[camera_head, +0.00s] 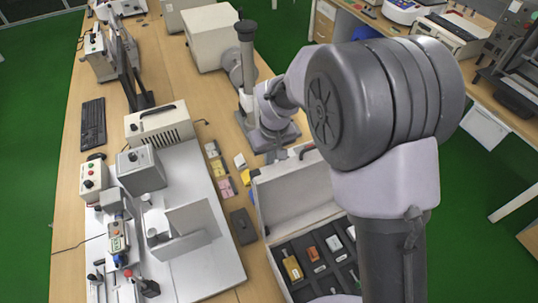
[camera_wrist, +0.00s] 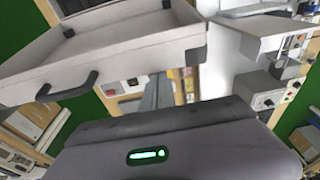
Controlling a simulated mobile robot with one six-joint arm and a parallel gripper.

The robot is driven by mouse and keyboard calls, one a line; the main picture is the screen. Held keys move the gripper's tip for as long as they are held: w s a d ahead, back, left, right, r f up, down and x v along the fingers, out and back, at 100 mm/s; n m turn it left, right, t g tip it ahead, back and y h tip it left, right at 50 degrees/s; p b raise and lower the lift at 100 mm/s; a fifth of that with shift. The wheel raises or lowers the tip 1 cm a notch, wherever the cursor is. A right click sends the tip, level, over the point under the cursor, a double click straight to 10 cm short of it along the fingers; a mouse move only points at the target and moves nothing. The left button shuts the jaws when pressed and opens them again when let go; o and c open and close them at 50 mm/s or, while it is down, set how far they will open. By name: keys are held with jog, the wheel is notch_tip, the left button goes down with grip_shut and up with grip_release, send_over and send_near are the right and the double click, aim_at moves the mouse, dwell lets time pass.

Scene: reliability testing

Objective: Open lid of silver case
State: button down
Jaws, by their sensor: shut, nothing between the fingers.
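The silver case stands on the wooden table in the head view, partly hidden by my arm. Its lid (camera_head: 292,190) is raised, tilted back from the base, with its pale inner side showing. The dark base tray (camera_head: 285,250) is exposed and holds several small items, among them a yellow one (camera_head: 292,268) and an orange one (camera_head: 313,253). In the wrist view the lid (camera_wrist: 130,55) fills the upper left, with a black handle (camera_wrist: 68,88) on its edge. My gripper (camera_wrist: 157,82) is shut and empty just below the lid's edge; contact cannot be told. The head view hides it.
A white board with metal fixtures (camera_head: 225,270) lies left of the case. A grey stand (camera_head: 247,75) rises behind it. Small coloured blocks (camera_head: 222,172) and a dark flat box (camera_head: 244,226) lie between board and case. A keyboard (camera_head: 93,123) is at far left.

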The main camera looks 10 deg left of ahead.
jog(key=s+d+r+t+b, duration=0.1)
jog(key=s+d+b, duration=0.3)
jog(key=s, duration=0.1)
jog(key=shift+s+r+y, duration=0.4)
jog(key=shift+d, duration=0.15)
